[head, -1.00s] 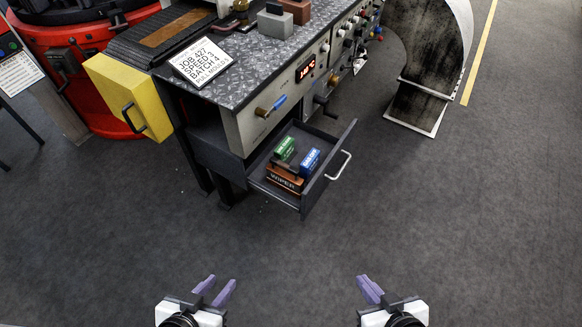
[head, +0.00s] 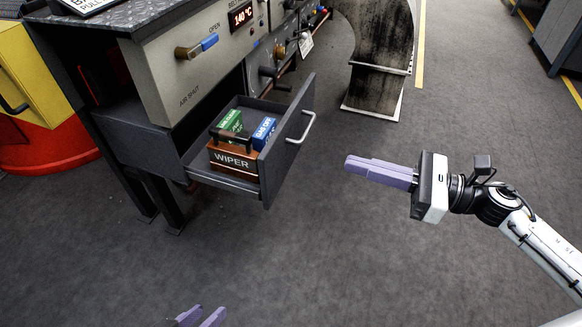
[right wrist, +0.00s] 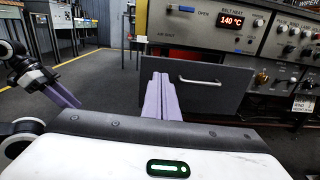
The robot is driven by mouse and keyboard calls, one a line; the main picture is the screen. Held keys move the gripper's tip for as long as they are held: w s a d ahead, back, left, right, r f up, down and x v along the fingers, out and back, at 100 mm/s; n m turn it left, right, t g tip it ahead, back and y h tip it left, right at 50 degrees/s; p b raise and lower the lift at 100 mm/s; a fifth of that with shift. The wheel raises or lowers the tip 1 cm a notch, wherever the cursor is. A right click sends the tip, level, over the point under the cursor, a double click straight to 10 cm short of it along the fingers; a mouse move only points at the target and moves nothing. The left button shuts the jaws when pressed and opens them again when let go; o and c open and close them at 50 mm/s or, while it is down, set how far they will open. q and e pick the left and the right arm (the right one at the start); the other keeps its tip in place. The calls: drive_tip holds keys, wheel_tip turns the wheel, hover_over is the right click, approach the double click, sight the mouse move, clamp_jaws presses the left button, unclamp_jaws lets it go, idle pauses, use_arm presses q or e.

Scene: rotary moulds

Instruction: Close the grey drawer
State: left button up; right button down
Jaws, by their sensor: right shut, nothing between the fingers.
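The grey drawer (head: 285,150) is pulled out from under the bench. Its front panel with a silver handle (head: 307,130) faces right in the head view. It also shows in the right wrist view (right wrist: 225,98), straight ahead. My right gripper (head: 348,165) is shut and empty. It points at the drawer front from the right, with a gap between in the head view. My left gripper (head: 200,316) is low at the bottom edge of the head view, its fingers apart and empty, away from the drawer. It also shows at the left of the right wrist view (right wrist: 65,95).
Inside the drawer lie a brown wiper block (head: 232,158), a green box (head: 230,121) and a blue box (head: 264,130). A blue-tipped air shut lever (head: 197,47) sits on the bench panel above. A yellow box (head: 30,65) is at left. The floor before the drawer is clear.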

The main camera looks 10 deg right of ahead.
sight(274, 145)
drive_tip(key=shift+n, duration=0.3)
drive_tip(key=x, duration=1.4)
drive_tip(key=shift+s+b, duration=0.15)
drive_tip(key=shift+b, duration=0.15)
